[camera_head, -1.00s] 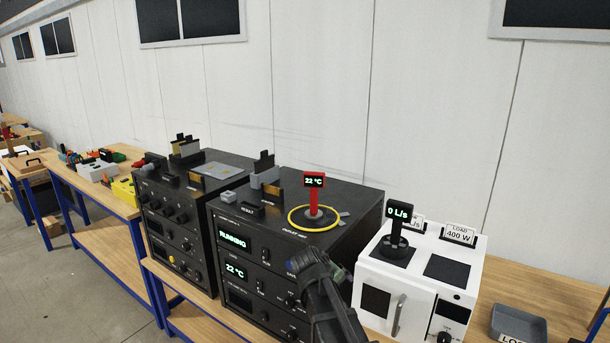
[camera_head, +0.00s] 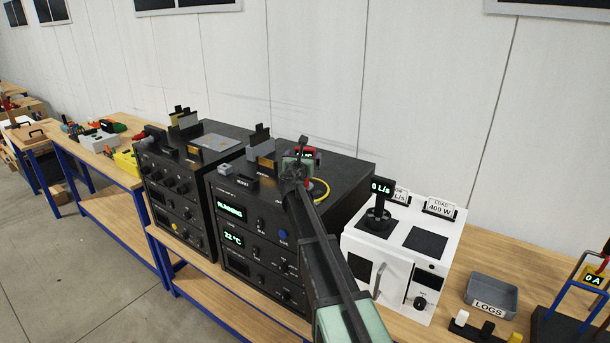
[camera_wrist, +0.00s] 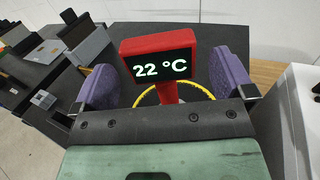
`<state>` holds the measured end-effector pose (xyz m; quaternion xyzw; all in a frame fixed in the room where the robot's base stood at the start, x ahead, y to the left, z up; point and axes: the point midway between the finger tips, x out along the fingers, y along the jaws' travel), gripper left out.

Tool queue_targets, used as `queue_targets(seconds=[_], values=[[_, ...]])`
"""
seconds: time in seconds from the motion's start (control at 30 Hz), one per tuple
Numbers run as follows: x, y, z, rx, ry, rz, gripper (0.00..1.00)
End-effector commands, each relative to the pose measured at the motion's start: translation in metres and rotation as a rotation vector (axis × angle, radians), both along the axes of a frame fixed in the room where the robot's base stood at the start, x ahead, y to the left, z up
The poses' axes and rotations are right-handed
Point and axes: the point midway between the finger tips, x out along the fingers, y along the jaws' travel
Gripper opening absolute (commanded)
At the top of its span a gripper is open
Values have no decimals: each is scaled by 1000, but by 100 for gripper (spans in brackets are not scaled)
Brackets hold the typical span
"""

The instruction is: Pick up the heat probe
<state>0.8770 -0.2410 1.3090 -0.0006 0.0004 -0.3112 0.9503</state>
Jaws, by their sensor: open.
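The heat probe (camera_wrist: 162,66) is red with a dark display reading 22 °C. In the wrist view it stands between the two purple fingers of my gripper (camera_wrist: 170,80), which are open with a gap on each side of it. In the head view the probe (camera_head: 306,153) stands upright on the black rack unit inside a yellow ring (camera_head: 321,190), which also shows in the wrist view (camera_wrist: 196,88). My gripper (camera_head: 299,165) is in front of it there and hides much of its stem and base.
A white unit (camera_head: 440,232) with a black 0 L/s probe (camera_head: 380,205) stands to the right. A grey LOGS tray (camera_head: 493,292) is farther right. Grey blocks (camera_head: 259,143) and small labels stand on the black unit left of the probe. A second black unit (camera_head: 168,185) is farther left.

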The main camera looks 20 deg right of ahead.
Motion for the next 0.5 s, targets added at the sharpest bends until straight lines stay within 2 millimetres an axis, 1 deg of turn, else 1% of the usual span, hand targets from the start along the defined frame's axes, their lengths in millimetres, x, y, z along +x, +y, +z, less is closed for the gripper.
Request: queue_targets(seconds=[0.1, 0.3, 0.33, 0.5], values=[[6, -4, 1, 1, -1, 0, 100], [38, -26, 3, 1, -1, -2, 100], [40, -28, 3, 1, 0, -1, 100], [41, -30, 3, 1, 0, 0, 100]])
